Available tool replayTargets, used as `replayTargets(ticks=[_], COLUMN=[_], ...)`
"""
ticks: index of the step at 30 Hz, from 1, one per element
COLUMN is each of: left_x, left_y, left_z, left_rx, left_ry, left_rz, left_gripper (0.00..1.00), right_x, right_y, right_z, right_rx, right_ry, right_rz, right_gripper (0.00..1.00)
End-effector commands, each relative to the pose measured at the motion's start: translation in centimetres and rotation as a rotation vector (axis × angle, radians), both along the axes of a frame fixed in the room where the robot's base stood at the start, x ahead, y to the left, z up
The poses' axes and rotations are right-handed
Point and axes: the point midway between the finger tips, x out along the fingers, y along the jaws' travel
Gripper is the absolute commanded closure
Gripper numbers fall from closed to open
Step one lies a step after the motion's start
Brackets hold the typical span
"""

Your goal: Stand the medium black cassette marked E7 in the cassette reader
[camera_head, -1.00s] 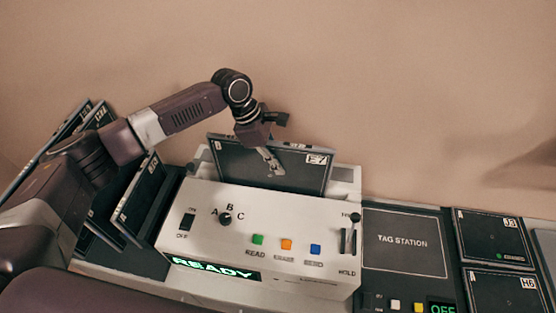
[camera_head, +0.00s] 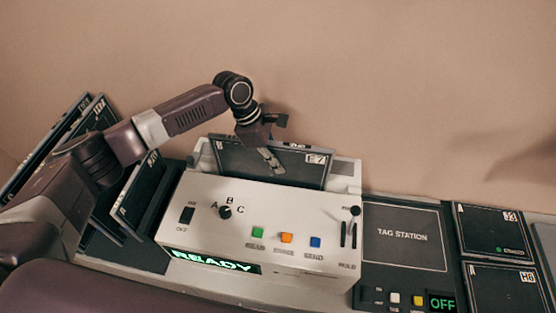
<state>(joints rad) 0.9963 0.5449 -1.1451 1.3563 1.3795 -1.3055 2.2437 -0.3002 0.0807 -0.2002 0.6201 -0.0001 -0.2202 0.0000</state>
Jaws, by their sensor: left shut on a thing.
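The black cassette marked E7 (camera_head: 297,169) stands upright at the back of the white cassette reader (camera_head: 205,207), its lower part hidden behind the reader's front housing. My left gripper (camera_head: 272,161) reaches down from above and is shut on the cassette near the middle of its upper part. The reader's display (camera_head: 212,262) glows green with READY. Its knob (camera_head: 225,212) sits among the letters A, B and C. My right gripper is not in view.
Several other black cassettes (camera_head: 138,190) lean in a rack at the left, partly behind my left arm. A tag station (camera_head: 402,238) lies right of the reader, with flat cassettes marked J3 (camera_head: 490,232) and H6 (camera_head: 500,290) beyond it. The wall behind is bare.

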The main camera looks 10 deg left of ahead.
Motion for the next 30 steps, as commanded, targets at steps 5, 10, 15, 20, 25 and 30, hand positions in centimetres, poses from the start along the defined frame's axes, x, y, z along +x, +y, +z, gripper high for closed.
replayTargets(ticks=[5, 10, 15, 20, 25, 30], left_x=[0.1, 0.1, 0.1, -0.1, 0.0, 0.1], left_y=[-0.1, -0.1, -0.1, 0.1, 0.6, 2.0], left_z=[0.3, 0.2, 0.1, -0.1, 1.5, 4.8], left_rx=[-0.004, -0.003, -0.001, 0.002, 0.0, -0.001], left_ry=[-0.004, -0.004, -0.001, 0.002, -0.001, -0.004], left_rz=[0.0, -0.001, -0.001, -0.001, -0.001, 0.001], left_gripper=[1.0, 0.74, 0.69, 0.69, 0.69, 0.69], right_x=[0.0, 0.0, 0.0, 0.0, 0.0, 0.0], right_y=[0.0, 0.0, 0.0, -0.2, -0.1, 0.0], right_z=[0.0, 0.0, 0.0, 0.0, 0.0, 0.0], right_rx=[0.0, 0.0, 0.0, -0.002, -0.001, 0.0], right_ry=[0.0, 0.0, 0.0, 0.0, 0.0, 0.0], right_rz=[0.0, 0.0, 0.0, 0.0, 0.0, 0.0], right_gripper=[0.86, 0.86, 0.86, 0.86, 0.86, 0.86])
